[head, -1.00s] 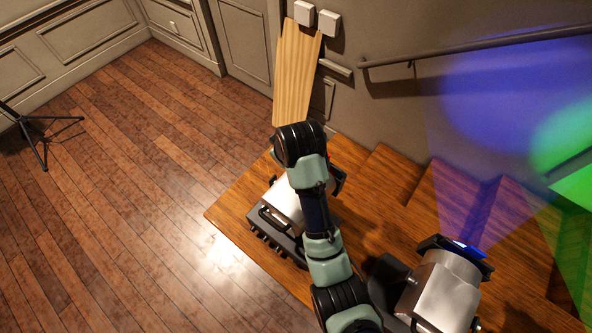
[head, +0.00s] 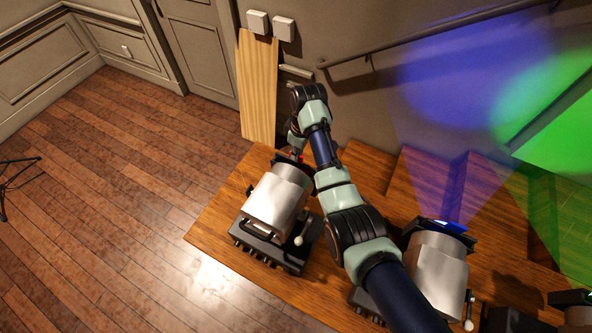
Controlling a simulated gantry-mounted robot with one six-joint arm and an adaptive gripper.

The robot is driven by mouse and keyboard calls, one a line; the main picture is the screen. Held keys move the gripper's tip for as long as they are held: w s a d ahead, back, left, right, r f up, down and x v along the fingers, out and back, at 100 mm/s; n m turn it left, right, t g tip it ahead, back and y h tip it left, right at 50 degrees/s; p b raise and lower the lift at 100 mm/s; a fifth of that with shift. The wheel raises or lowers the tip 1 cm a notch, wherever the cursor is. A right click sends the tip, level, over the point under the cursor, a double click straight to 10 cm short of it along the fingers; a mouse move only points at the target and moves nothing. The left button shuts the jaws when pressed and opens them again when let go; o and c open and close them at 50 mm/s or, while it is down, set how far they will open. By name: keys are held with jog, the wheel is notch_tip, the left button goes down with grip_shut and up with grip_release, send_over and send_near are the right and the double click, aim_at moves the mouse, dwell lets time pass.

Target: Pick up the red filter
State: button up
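A small patch of red (head: 300,156), which looks like the edge of the red filter, shows at the front end of the nearer silver stage light (head: 272,205). Most of the filter is hidden by the dark frame at the light's front and by my arm. My gripper (head: 295,152) points down at that front end, close to the red patch. It is small and dark here, so I cannot tell whether its fingers are open or shut, or whether they touch the filter.
A second silver light (head: 438,275) with a blue filter (head: 450,226) stands to the right, throwing blue light on the wall. A wooden board (head: 258,90) leans on the wall behind. A handrail (head: 430,38) runs along the wall above the wooden steps.

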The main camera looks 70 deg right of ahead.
jog(key=shift+w+f, duration=0.2)
jog(key=shift+f, duration=0.9)
grip_shut()
jog(key=shift+r, duration=0.1)
